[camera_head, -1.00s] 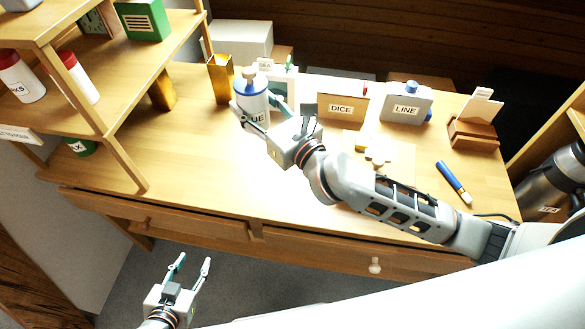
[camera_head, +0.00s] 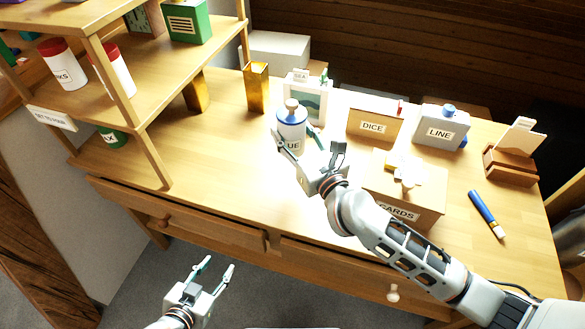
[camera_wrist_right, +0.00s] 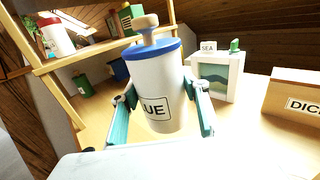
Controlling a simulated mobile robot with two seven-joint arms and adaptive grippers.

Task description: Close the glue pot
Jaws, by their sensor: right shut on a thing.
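The glue pot (camera_head: 291,136) is a white cylinder with a blue top, a pale wooden knob and a label partly reading "UE". It stands upright on the desk, left of centre, in the head view. It also fills the middle of the right wrist view (camera_wrist_right: 158,75), where the knob rises on a short stem above the blue top. My right gripper (camera_wrist_right: 160,118) is shut on the pot, with one teal finger on each side of its lower body.
Behind the pot stand a SEA picture (camera_head: 308,96) and a gold holder (camera_head: 257,88). A DICE box (camera_head: 373,124), a LINE container (camera_head: 440,128) and a CARDS box (camera_head: 425,190) stand to its right. Shelves (camera_head: 150,85) rise at left. The desk between shelves and pot is clear.

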